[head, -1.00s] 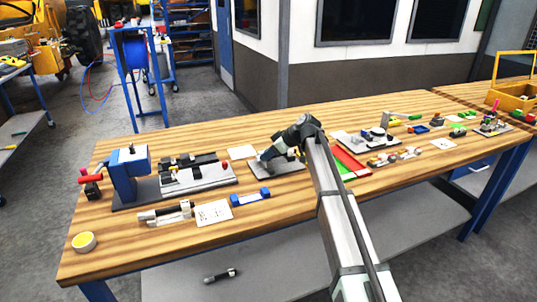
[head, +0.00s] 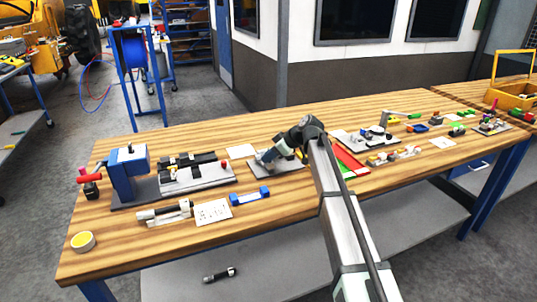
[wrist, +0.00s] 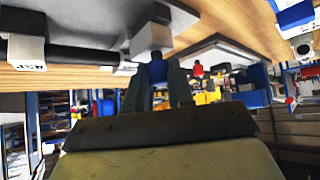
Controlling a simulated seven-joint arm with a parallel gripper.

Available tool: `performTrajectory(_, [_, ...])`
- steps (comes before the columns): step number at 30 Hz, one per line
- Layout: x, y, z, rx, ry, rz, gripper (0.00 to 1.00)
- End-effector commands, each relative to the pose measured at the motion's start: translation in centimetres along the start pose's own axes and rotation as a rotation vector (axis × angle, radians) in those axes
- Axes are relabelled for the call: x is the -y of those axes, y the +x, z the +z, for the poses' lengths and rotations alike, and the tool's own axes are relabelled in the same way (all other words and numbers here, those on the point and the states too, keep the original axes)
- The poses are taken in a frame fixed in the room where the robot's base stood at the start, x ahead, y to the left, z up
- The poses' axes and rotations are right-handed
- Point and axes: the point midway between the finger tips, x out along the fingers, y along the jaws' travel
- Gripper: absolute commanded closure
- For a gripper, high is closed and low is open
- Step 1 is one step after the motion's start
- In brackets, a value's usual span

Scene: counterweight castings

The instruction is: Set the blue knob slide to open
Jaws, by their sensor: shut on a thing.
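In the wrist view, the blue knob (wrist: 157,71) sits between the two dark fingers of my gripper (wrist: 158,80), which is shut on it. A pale block (wrist: 151,38) adjoins the knob, with a dark bar and grey plate beside it. In the head view, my gripper (head: 266,157) reaches down over a small grey fixture plate (head: 285,168) at the middle of the bench. My wrist and fingers hide the knob there, so I cannot tell the slide's exact position along its travel.
A blue press (head: 126,172) and a grey fixture with black clamps stand left. A blue-ended block (head: 249,197) and a white card (head: 213,212) lie in front. A red and green tray (head: 349,163) is close on the right, with several small parts beyond.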

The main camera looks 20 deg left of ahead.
Motion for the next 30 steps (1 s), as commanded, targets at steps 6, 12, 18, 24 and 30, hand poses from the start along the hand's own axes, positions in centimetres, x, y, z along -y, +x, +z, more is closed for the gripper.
performTrajectory(6, [0.5,-0.1,0.2,0.004,-0.001,-0.009,0.71])
performTrajectory(12, [0.4,-0.1,0.1,0.004,-0.001,-0.007,0.53])
performTrajectory(18, [0.3,-0.1,0.1,0.004,0.000,-0.006,0.53])
performTrajectory(24, [0.2,-1.2,0.1,0.003,-0.001,-0.004,0.53])
performTrajectory(30, [0.2,-4.5,0.1,0.002,0.000,-0.002,0.53])
